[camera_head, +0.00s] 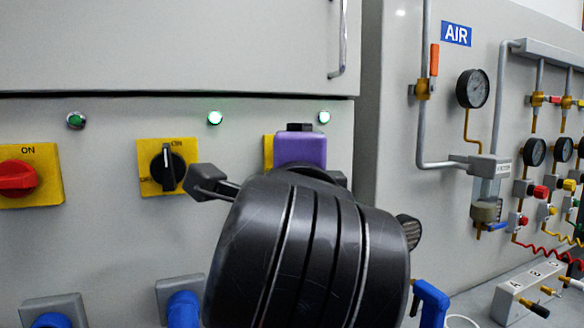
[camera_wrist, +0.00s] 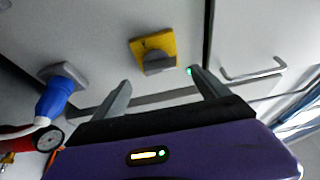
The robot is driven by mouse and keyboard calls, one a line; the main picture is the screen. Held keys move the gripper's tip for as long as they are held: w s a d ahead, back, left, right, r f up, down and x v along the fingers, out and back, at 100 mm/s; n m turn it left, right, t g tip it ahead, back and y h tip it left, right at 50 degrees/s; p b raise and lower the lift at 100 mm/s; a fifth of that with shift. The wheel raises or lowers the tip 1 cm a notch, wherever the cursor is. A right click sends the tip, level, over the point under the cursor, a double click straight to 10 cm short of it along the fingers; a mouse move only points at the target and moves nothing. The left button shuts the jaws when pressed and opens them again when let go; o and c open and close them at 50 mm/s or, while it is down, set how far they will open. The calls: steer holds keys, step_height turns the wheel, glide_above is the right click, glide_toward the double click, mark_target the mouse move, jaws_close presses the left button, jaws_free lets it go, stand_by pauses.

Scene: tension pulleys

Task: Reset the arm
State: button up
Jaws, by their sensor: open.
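My gripper (camera_wrist: 159,80) is open and empty in the wrist view, its two dark fingers spread apart in front of the grey cabinet. A yellow switch plate with a grey knob (camera_wrist: 155,52) shows beyond and between the fingers. In the head view my black arm and the purple gripper body fill the lower middle, and the fingers are largely hidden. A yellow switch with a black knob (camera_head: 168,168) is on the cabinet front to the left of my arm. A third yellow plate (camera_head: 267,150) is mostly covered by my gripper.
A red-knobbed switch (camera_head: 17,175) is at far left, below a row of green lamps (camera_head: 214,118). Blue plugs (camera_head: 185,308) sit low on the cabinet. An AIR panel with a gauge (camera_head: 473,88), pipes and hoses stands at right. A handle (camera_head: 343,40) protrudes above.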

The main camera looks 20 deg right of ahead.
steer(key=shift+s+a, duration=0.25)
steer(key=shift+s, duration=0.35)
